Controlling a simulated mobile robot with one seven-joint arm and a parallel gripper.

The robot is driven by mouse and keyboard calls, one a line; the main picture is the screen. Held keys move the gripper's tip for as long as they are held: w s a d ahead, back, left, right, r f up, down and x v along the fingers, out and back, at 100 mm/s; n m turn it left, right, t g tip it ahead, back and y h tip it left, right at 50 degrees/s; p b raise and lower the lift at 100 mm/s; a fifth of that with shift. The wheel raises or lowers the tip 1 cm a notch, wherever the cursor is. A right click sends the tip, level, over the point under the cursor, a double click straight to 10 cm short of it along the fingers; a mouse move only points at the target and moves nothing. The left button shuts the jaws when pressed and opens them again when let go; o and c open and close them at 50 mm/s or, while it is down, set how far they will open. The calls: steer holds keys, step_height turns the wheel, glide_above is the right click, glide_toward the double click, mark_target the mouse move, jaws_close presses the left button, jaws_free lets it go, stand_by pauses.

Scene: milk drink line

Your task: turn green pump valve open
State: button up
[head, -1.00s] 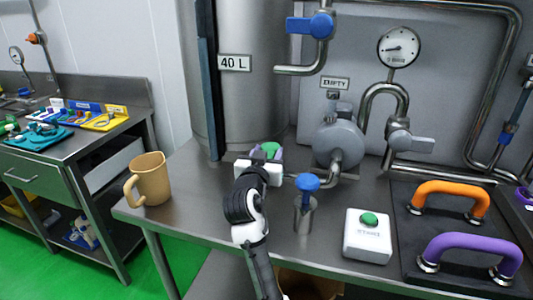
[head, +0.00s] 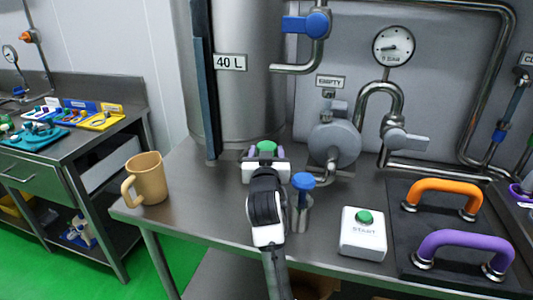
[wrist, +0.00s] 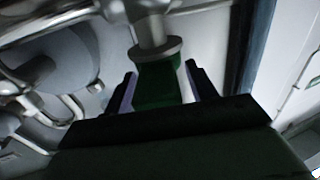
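The green pump valve (head: 267,147) is low in front of the tank, at the back of the steel counter. In the wrist view its green handle (wrist: 157,88) hangs below a round metal collar and stem. My gripper (head: 266,154) is at the valve, its two fingers on either side of the handle. The left finger is close to the green handle, and a narrow gap shows on the right. The fingers look open around it, not closed on it. My wrist hides the lower part of the valve in the head view.
A blue-topped valve (head: 303,182) stands close to the right of my wrist. A grey pump (head: 334,142) is behind it. A white start box (head: 363,234) and orange (head: 445,193) and purple (head: 465,245) handles lie to the right. A tan mug (head: 149,178) stands left.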

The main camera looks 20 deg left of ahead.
steer(key=shift+s, duration=0.1)
steer(key=p+v, duration=0.2)
steer(key=v, duration=1.1)
steer(key=shift+s, duration=0.25)
steer(key=shift+d, duration=0.15)
